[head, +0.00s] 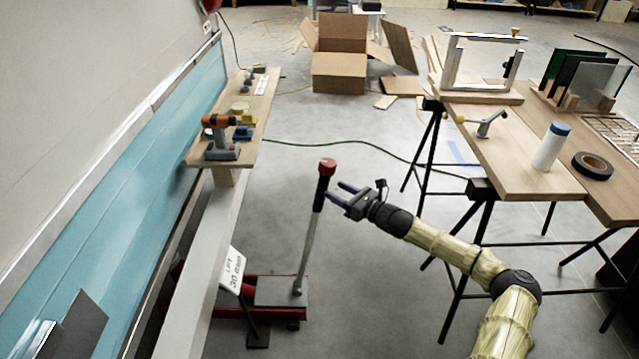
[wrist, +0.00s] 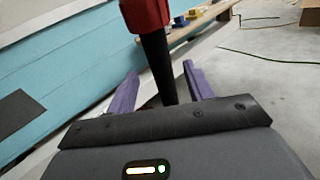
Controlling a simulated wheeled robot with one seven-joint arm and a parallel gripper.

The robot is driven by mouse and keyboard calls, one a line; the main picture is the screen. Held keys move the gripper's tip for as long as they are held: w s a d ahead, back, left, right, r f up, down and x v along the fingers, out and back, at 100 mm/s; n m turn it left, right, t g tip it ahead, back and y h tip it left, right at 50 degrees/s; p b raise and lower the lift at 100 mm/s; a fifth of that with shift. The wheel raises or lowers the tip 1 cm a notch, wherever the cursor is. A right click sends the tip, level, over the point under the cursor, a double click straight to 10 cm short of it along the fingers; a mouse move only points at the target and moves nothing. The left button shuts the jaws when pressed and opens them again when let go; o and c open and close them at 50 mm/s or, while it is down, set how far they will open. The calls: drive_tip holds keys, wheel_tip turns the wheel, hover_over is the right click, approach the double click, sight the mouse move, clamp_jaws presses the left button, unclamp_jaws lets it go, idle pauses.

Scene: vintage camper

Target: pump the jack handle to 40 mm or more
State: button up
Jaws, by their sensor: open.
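The jack handle (head: 310,240) is a grey bar with a black grip and a red knob (head: 327,166) on top. It rises nearly upright, leaning slightly right, from the red floor jack (head: 282,291) beside the camper. A white sign (head: 233,270) at the jack reads "LIFT", with "30" below it. My gripper (head: 345,193) is open, level with the black grip and just to its right. In the wrist view the black grip (wrist: 157,65) stands between or just beyond the two purple fingers (wrist: 160,88). I cannot tell whether they touch it.
The blue and white camper wall (head: 110,230) runs along the left. A wooden shelf (head: 255,120) with a drill and small parts stands beside it. A trestle workbench (head: 500,150) stands to the right. A green cable (head: 350,143) crosses the open floor; cardboard boxes (head: 340,65) lie behind.

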sight(320, 182)
drive_tip(key=x, duration=0.7)
drive_tip(key=shift+w+a, duration=0.2)
drive_tip(key=shift+a, duration=0.05)
clamp_jaws()
